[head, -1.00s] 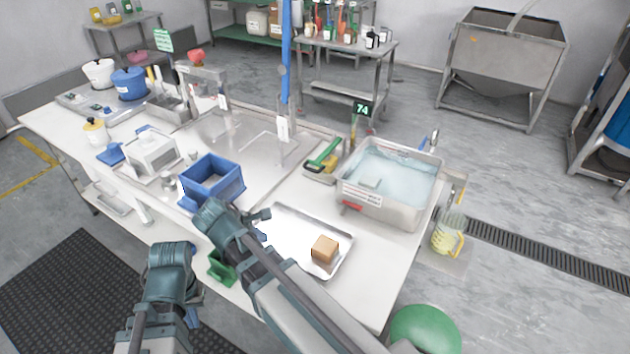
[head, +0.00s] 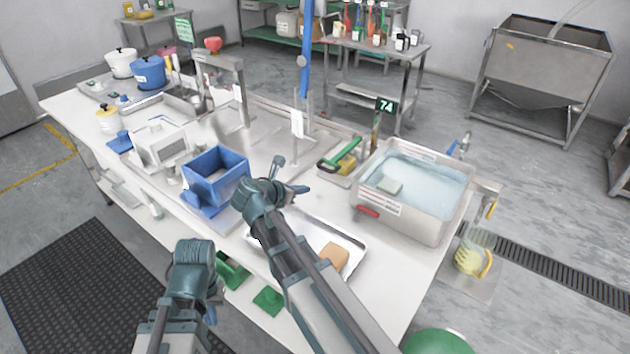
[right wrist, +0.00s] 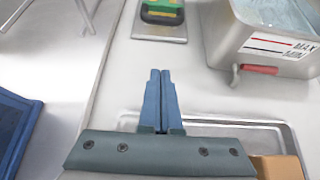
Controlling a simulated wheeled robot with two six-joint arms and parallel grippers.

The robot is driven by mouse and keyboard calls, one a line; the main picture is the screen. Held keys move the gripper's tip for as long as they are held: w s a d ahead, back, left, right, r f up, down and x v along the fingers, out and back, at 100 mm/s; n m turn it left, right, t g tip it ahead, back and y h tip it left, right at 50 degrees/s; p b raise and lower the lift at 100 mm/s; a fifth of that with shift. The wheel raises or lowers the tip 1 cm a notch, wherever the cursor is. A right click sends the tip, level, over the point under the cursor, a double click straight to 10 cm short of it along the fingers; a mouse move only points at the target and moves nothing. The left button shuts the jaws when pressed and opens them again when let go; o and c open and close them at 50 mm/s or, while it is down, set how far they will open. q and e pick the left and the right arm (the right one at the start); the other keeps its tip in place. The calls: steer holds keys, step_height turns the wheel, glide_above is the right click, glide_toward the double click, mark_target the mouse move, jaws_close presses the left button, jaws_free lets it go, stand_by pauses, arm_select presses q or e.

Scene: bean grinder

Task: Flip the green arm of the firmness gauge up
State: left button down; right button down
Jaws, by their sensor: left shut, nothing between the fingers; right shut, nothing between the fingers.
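The firmness gauge (head: 346,160) has a yellow body on a metal plate, with a green arm (head: 336,154) and a display post reading 74 behind it. It stands on the white table left of the water tank. Its green and yellow end also shows at the top of the right wrist view (right wrist: 162,12), partly cut off. My right gripper (head: 303,189) is shut and empty, in front of the gauge and apart from it. Its closed blue fingers (right wrist: 160,75) point toward the gauge. My left gripper (head: 212,312) is low at the table's front, mostly hidden by its wrist.
The water tank (head: 425,222) with a red handle stands right of the gauge. A metal tray (head: 357,245) with a brown block (head: 333,256) lies partly under my right arm. A blue bin (head: 216,182) stands to the left. Green pieces (head: 268,300) are near the front edge.

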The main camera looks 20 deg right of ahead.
steer(key=b+x, duration=0.5)
steer(key=x, duration=0.5)
steer(key=shift+f, duration=0.2)
step_height(320, 180, up, 3)
steer(key=shift+w+f+p, duration=0.1)
steer(key=shift+p, duration=1.15)
steer(key=shift+w+d+r+p, duration=0.1)
steer(key=shift+d+r+p, duration=0.15)
steer(key=shift+r+p, duration=0.6)
